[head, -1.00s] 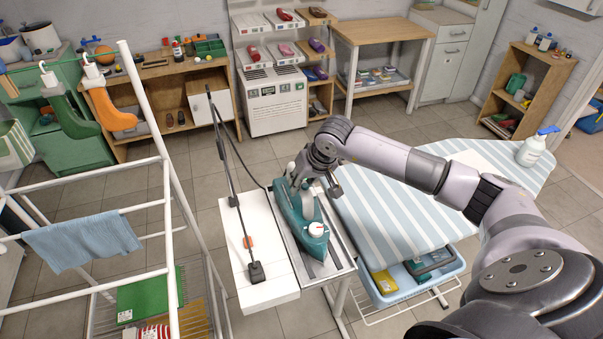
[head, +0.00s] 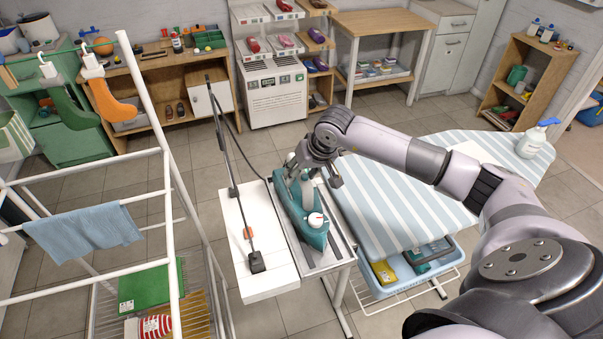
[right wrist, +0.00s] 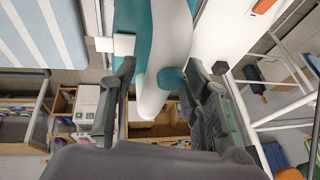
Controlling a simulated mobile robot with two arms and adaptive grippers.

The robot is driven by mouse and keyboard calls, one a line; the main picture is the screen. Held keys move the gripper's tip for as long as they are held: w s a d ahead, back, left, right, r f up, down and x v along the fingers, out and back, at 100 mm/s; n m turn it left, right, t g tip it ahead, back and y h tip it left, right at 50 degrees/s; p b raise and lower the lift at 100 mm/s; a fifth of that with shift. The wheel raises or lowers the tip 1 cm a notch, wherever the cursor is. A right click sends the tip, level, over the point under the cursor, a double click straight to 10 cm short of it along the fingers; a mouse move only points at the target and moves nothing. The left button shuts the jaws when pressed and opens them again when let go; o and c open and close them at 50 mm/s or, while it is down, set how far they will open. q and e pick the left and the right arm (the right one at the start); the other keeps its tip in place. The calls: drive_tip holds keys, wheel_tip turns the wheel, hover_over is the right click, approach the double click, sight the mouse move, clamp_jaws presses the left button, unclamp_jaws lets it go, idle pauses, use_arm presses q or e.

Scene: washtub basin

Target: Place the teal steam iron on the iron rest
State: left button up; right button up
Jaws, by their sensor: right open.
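The teal steam iron (head: 316,236) sits on the grey metal iron rest (head: 338,256) at the left end of the ironing board, its white-capped end toward the front. My right gripper (head: 304,180) is over the iron's back part. In the right wrist view its two open fingers (right wrist: 160,70) stand on either side of the pale iron handle (right wrist: 152,92), with a gap on at least the left side. The iron's far end and underside are partly hidden by the gripper and arm. My left gripper is not in view.
A white shelf board (head: 262,270) with a black cord holder (head: 257,262) lies left of the rest. The striped ironing board (head: 400,205) carries a spray bottle (head: 533,142). A blue basket (head: 398,290) is below. A white drying rack (head: 165,190) stands at left.

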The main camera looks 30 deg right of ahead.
drive_tip(key=b+v, duration=0.4)
drive_tip(key=v, duration=0.8)
